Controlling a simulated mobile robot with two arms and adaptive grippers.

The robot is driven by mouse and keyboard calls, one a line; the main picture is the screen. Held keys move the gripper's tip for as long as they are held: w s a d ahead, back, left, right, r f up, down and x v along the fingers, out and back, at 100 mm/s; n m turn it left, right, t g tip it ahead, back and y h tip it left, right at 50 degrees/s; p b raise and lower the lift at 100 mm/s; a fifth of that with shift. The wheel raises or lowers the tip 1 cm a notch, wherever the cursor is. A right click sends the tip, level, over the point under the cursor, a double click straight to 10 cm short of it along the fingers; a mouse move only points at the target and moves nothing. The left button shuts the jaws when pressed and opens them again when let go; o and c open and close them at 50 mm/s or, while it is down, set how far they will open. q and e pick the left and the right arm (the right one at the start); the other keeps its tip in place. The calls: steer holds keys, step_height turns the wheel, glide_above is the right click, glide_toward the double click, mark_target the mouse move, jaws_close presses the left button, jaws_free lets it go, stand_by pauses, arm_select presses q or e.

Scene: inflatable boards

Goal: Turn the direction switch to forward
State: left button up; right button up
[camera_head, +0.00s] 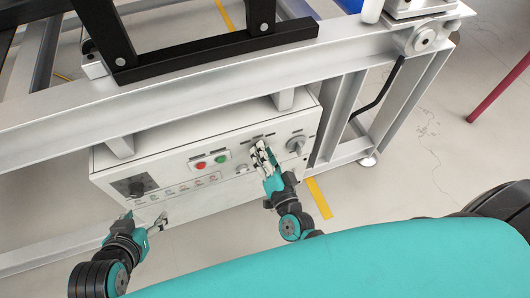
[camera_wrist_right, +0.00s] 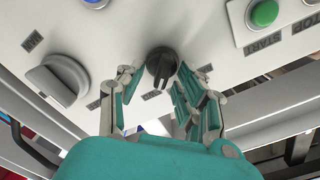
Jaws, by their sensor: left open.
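A small black rotary switch (camera_wrist_right: 161,66) on the white control box (camera_head: 215,182) shows in the right wrist view, its pointer facing down in that picture. I take it for the direction switch; its label cannot be read. My right gripper (camera_head: 262,153) is at the box front, right of the coloured buttons, and hides this switch in the head view. In the right wrist view my right gripper (camera_wrist_right: 160,88) has its fingers apart, one on each side of the switch, with gaps showing. My left gripper (camera_head: 146,220) is open and empty near the box's lower left.
A green button (camera_head: 221,159) and red button (camera_head: 201,165) sit left of my right gripper. A large grey knob (camera_head: 296,144) is close on its right. A metal frame (camera_head: 220,72) runs above the box.

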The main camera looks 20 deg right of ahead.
steer(key=shift+s, duration=0.1)
steer(key=s, duration=1.1)
steer(key=shift+s+d, duration=0.2)
steer(key=shift+s, duration=0.2)
